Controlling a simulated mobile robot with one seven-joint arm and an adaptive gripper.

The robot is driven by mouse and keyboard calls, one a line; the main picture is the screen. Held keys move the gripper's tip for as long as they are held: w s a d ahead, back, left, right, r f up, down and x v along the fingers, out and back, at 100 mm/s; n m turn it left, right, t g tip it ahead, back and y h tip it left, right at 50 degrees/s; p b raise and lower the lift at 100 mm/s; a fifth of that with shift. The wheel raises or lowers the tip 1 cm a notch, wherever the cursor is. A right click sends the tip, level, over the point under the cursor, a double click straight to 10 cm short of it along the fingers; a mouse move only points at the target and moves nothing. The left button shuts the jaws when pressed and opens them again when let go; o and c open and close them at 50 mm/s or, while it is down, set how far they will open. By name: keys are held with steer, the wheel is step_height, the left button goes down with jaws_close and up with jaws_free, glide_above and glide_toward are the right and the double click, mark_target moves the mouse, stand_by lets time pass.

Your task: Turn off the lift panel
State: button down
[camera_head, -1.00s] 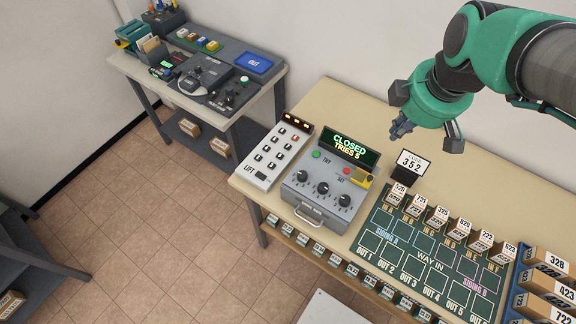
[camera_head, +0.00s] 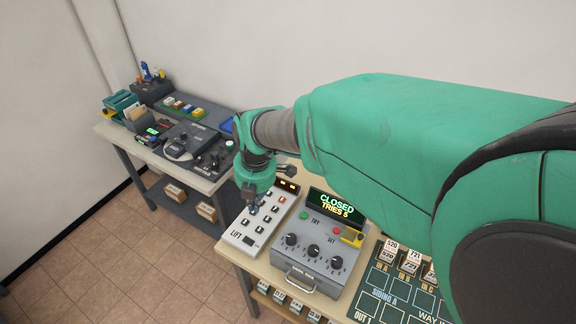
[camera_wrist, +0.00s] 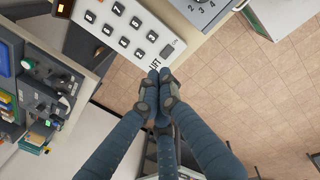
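The lift panel (camera_head: 254,232) is a white slanted box marked LIFT, with rows of dark buttons and lit orange indicators at its far end (camera_head: 288,187). It stands at the left end of the light table. A larger dark grey key (camera_head: 249,240) sits by the LIFT label; it also shows in the wrist view (camera_wrist: 168,50). My gripper (camera_head: 253,208) points down over the panel's left part and hides some buttons. In the wrist view my gripper (camera_wrist: 158,76) has its fingertips together and empty, beside the LIFT label. I cannot tell whether they touch the panel.
A grey box with knobs (camera_head: 312,250) and a screen reading CLOSED, TRIES 5 (camera_head: 335,206) stands right of the panel. A green siding board (camera_head: 372,303) lies farther right. A second desk with devices (camera_head: 187,150) is at the back left. Open floor lies in front.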

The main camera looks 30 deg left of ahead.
mark_target(244, 239)
steer(key=shift+n, duration=0.9)
steer(key=s+a+f, duration=0.2)
steer(key=a, duration=0.1)
steer(key=shift+s+f, duration=0.1)
steer(key=shift+f, duration=0.15)
steer(key=shift+f, duration=0.1)
steer(key=f+b, duration=0.1)
steer(key=f, duration=0.3)
steer(key=a+f+b, duration=0.1)
steer(key=f, duration=0.4)
steer(key=f+b, duration=0.1)
steer(key=f, duration=0.3)
steer(key=shift+a+f, duration=0.3)
steer(key=shift+f, duration=0.05)
steer(key=shift+a+f, duration=0.1)
steer(key=shift+f, duration=0.2)
steer(key=shift+d+r, duration=0.3)
steer(key=shift+d, duration=0.45)
steer(key=shift+r, duration=0.1)
